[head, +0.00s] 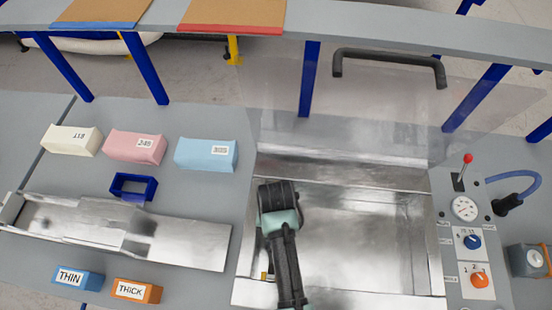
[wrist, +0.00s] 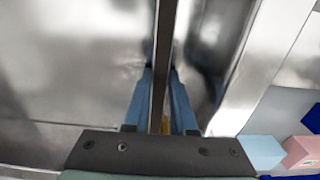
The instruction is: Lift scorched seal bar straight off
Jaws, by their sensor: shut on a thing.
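The seal bar (wrist: 164,30) shows in the wrist view as a thin, dark strip running up the picture. My gripper (wrist: 161,75) has its two blue fingers shut on the bar, one on each side. A small yellow part shows between the fingers, low on the bar. In the head view my arm reaches into the open metal chamber (head: 350,240), at its left side, and hides the bar and most of the gripper. I cannot tell whether the bar still touches its seat. No scorch mark is clear.
A clear lid with a dark handle (head: 390,56) stands raised behind the chamber. A control panel (head: 464,235) is at right. Left are white (head: 71,140), pink (head: 135,147) and blue (head: 206,154) blocks, a metal tray (head: 180,240), and THIN (head: 78,278) and THICK (head: 137,291) boxes.

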